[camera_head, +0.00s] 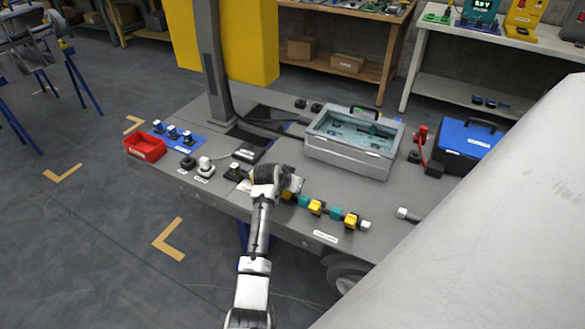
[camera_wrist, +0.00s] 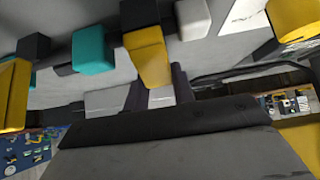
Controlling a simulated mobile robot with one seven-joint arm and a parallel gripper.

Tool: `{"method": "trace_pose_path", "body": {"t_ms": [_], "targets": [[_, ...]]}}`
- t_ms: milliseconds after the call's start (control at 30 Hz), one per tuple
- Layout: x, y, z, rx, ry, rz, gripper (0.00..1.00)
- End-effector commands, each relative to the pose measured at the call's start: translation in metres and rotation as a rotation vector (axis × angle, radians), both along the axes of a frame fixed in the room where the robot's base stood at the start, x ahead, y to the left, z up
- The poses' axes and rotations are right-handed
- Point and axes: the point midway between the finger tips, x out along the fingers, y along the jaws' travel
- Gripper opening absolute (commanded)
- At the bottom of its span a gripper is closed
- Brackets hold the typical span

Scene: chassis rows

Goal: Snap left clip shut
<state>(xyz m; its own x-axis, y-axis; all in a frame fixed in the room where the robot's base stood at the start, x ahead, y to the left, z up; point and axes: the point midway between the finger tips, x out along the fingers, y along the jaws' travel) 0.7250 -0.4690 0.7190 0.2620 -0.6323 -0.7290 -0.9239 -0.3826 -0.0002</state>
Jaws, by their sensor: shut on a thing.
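A row of yellow clips with teal blocks between them lies along the front edge of the grey deck. The left clip (camera_head: 288,196) is mostly hidden by my gripper (camera_head: 287,184) in the head view. In the wrist view, the left clip's yellow lever (camera_wrist: 148,58) reaches between the dark fingers of my gripper (camera_wrist: 158,84), which is shut on it. The lever looks tilted; I cannot tell whether it is latched. The middle clip (camera_head: 316,207) and right clip (camera_head: 351,220) stand to the right. A teal block (camera_wrist: 92,50) sits beside the held clip.
A grey open case (camera_head: 345,165) stands behind the row. A red bin (camera_head: 145,147), a blue mat with parts and several small plugs lie to the left. A blue box (camera_head: 468,145) and a red clamp (camera_head: 420,140) stand at the right. A dark post (camera_head: 212,70) rises behind.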

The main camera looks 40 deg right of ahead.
Motion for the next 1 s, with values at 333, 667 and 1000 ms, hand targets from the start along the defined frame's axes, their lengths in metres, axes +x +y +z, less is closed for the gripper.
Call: {"method": "trace_pose_path", "body": {"t_ms": [333,667,1000], "targets": [[0.0,0.001,-0.001,0.002,0.001,0.0,0.33],[0.0,0.0,0.0,0.0,0.0,0.0,0.47],[-0.007,0.019,0.02,-0.003,-0.002,0.002,0.47]]}}
